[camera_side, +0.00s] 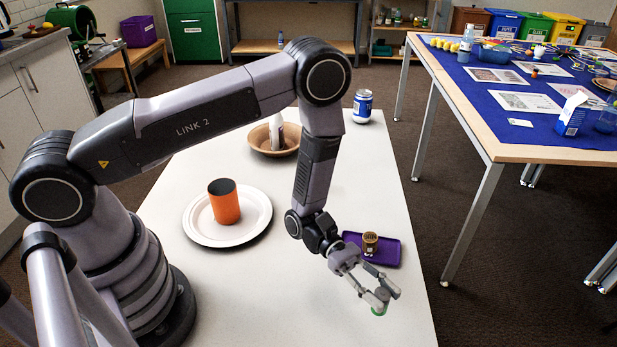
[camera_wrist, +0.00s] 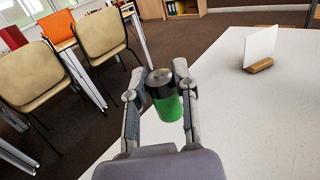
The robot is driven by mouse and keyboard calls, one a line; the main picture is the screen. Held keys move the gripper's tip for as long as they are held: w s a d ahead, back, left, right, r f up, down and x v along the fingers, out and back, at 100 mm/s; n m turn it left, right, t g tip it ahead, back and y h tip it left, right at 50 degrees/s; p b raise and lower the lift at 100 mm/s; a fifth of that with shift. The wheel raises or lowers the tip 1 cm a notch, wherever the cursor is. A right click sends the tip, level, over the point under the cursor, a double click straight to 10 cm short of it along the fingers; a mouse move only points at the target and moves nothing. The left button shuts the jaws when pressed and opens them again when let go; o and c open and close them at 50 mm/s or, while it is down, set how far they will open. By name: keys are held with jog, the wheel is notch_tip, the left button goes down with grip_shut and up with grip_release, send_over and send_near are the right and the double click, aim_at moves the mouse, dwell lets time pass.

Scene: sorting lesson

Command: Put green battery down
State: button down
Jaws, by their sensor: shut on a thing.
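The green battery (camera_wrist: 166,97) has a dark top band and a metal end. It is between the fingers of my gripper (camera_wrist: 160,90) in the wrist view, and the fingers are shut on it. In the side view my gripper (camera_side: 381,295) is over the right front part of the white table (camera_side: 290,290). There only a small green edge of the battery (camera_side: 379,312) shows below the fingertips. I cannot tell whether the battery touches the table.
A purple tray (camera_side: 385,254) with a small brown-and-gold can (camera_side: 370,243) lies just behind my gripper. An orange cup (camera_side: 226,203) stands on a white plate (camera_side: 259,218). A wooden bowl (camera_side: 262,146) and a blue can (camera_side: 362,106) are farther back. A white card (camera_wrist: 260,46) stands in a wooden holder.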

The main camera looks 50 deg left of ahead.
jog(key=w+d+f, duration=0.1)
jog(key=f, duration=0.1)
jog(key=w+d+f, duration=0.2)
jog(key=f, duration=0.1)
jog(key=shift+w+d+f, duration=0.25)
jog(key=shift+f, duration=0.1)
jog(key=shift+w+d+f, duration=0.1)
jog(key=shift+w+f, duration=0.05)
jog(key=shift+f, duration=1.6)
jog(key=shift+f, duration=0.15)
jog(key=c, duration=0.9)
grip_release()
